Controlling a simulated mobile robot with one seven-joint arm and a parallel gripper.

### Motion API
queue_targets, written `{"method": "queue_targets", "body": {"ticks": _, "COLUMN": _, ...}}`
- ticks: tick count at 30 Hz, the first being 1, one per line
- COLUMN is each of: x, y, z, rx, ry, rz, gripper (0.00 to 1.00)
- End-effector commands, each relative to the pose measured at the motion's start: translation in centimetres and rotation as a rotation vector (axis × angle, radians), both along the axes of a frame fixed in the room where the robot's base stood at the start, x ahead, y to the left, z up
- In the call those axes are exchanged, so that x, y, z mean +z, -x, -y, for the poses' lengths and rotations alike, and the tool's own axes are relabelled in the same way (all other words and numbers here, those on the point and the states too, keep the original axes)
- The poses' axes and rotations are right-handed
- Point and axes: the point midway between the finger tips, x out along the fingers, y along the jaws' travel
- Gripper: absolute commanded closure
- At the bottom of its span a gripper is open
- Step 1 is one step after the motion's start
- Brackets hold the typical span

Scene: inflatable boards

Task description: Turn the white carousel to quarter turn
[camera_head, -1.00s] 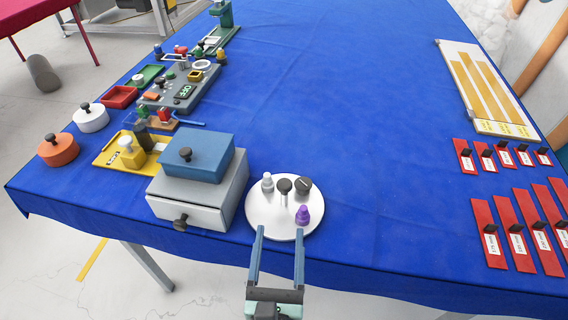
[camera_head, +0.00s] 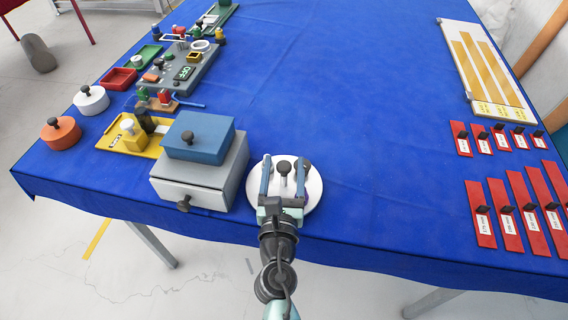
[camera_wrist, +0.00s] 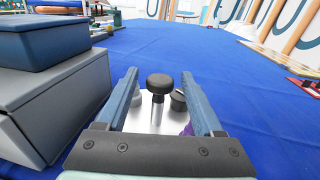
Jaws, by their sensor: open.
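The white carousel (camera_head: 314,190) is a round disc on the blue cloth near the table's front edge. A dark round knob on a grey post (camera_head: 284,168) stands at its middle. My gripper (camera_head: 285,158) is open over the disc, with one blue finger on each side of the knob and not touching it as far as I can see. In the wrist view the knob (camera_wrist: 159,82) stands upright between the fingers. A dark piece (camera_wrist: 178,100) is behind it to the right, and a purple piece (camera_wrist: 188,129) shows by the right finger. The other pieces on the disc are mostly hidden by my gripper.
A grey box (camera_head: 222,178) with a blue lidded box (camera_head: 200,137) on top stands close left of the carousel. Red labelled strips (camera_head: 480,215) and a white board (camera_head: 468,75) lie far right. The middle of the cloth is clear.

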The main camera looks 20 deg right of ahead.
Motion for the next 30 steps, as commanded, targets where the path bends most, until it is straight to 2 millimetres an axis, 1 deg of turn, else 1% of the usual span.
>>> {"method": "queue_targets", "body": {"ticks": 3, "x": 0.02, "y": -0.30, "z": 0.17, "rx": 0.000, "ry": -0.001, "rz": 0.000, "gripper": 0.32}}
{"method": "queue_targets", "body": {"ticks": 10, "x": 0.00, "y": -0.31, "z": 0.16, "rx": 0.000, "ry": -0.001, "rz": 0.000, "gripper": 0.32}}
{"method": "queue_targets", "body": {"ticks": 14, "x": 0.01, "y": -0.30, "z": 0.16, "rx": 0.000, "ry": -0.001, "rz": 0.000, "gripper": 0.55}}
{"method": "queue_targets", "body": {"ticks": 15, "x": 0.01, "y": -0.31, "z": 0.15, "rx": 0.000, "ry": -0.001, "rz": 0.000, "gripper": 0.62}}
{"method": "queue_targets", "body": {"ticks": 17, "x": 0.01, "y": -0.31, "z": 0.15, "rx": 0.000, "ry": -0.001, "rz": 0.000, "gripper": 0.73}}
{"method": "queue_targets", "body": {"ticks": 18, "x": 0.01, "y": -0.30, "z": 0.14, "rx": 0.000, "ry": -0.001, "rz": 0.000, "gripper": 0.80}}
{"method": "queue_targets", "body": {"ticks": 20, "x": 0.01, "y": -0.30, "z": 0.14, "rx": 0.000, "ry": -0.001, "rz": 0.000, "gripper": 0.91}}
{"method": "queue_targets", "body": {"ticks": 21, "x": 0.01, "y": -0.29, "z": 0.15, "rx": 0.000, "ry": -0.001, "rz": 0.000, "gripper": 0.98}}
{"method": "queue_targets", "body": {"ticks": 22, "x": 0.01, "y": -0.30, "z": 0.14, "rx": 0.000, "ry": -0.001, "rz": 0.000, "gripper": 1.00}}
{"method": "queue_targets", "body": {"ticks": 30, "x": 0.01, "y": -0.30, "z": 0.14, "rx": 0.000, "ry": -0.001, "rz": 0.000, "gripper": 1.00}}
